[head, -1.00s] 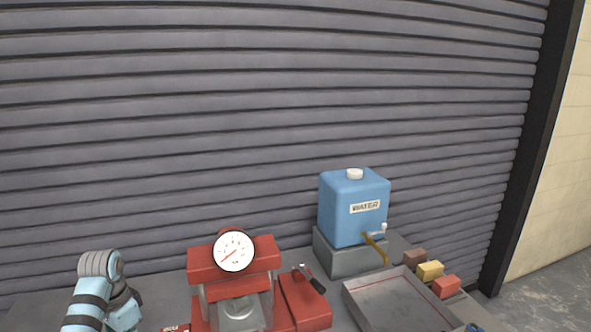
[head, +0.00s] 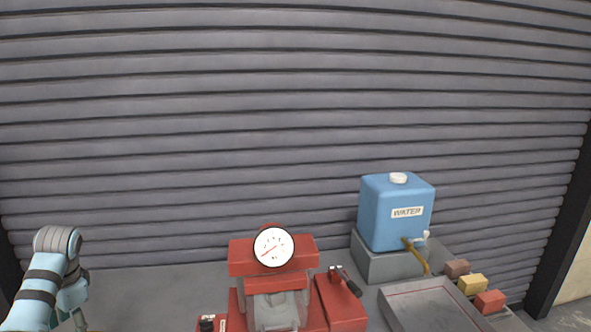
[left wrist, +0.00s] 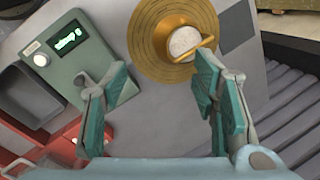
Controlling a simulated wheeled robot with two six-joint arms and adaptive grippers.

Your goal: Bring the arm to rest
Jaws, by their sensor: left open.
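My left arm comes in at the left edge of the head view, bent over the grey bench (head: 150,290). Its gripper (head: 78,318) is only partly visible there, at the bottom edge. In the left wrist view my left gripper (left wrist: 160,105) shows two teal-padded fingers spread wide, with nothing between them. Beyond the fingers is a round brass pan (left wrist: 150,40) with a pale round thing (left wrist: 184,43) in it. A green box with a lit display (left wrist: 75,58) lies beyond the left finger. My right gripper is in neither view.
A red press with a dial gauge (head: 273,247) stands at the middle of the bench. A blue water tank (head: 390,215) sits on a grey block (head: 385,262). A grey tray (head: 425,305) and brown, yellow (head: 472,285) and red blocks are at right. A shutter closes off the back.

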